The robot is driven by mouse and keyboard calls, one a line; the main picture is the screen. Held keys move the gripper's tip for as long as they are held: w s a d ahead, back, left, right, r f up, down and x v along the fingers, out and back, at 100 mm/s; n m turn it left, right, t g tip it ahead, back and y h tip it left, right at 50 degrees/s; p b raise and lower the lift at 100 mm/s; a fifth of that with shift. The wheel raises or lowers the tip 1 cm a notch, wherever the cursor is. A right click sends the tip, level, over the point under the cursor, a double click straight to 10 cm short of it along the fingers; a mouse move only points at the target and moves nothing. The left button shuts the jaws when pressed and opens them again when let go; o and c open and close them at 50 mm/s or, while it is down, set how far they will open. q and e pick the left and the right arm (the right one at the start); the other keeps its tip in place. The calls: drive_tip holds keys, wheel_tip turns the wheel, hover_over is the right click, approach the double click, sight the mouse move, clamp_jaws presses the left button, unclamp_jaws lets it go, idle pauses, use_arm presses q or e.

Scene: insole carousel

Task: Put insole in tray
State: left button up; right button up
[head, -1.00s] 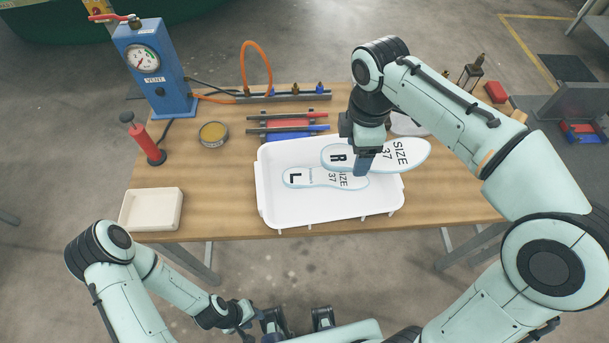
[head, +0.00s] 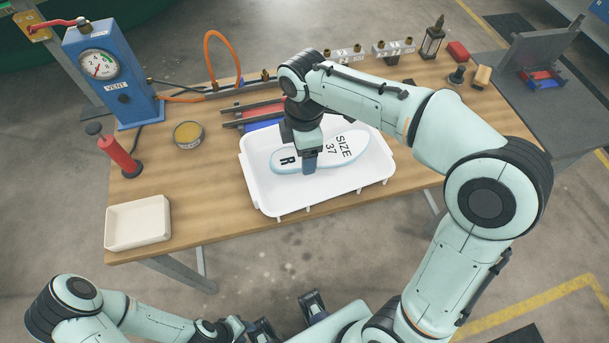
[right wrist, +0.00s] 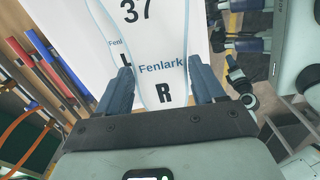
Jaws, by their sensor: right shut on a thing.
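The white insole marked R, size 37 (head: 345,143) is over the white tray (head: 272,203), within its outline in the head view. My right gripper (head: 309,166) is shut on its R end. In the right wrist view the insole (right wrist: 160,42) runs up between the two fingers (right wrist: 162,85). I cannot tell the gap between the held insole and the tray floor. My left gripper (head: 287,318) is empty at the bottom edge, its fingers apart.
A small cream tray (head: 138,222) stands at the table's front left. A red pump (head: 119,155), a round tin (head: 188,134) and a blue gauge box (head: 108,80) are at the left. Bare wood lies between the two trays.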

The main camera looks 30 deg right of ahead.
sight(304, 186)
wheel_tip(304, 186, down, 12)
drive_tip(key=shift+r+b, duration=0.1)
drive_tip(key=shift+b, duration=0.6)
drive_tip(key=shift+f, duration=0.25)
drive_tip(key=o, duration=1)
wheel_tip(304, 186, up, 12)
drive_tip(key=shift+r+p, duration=0.25)
drive_tip(key=shift+p, duration=0.65)
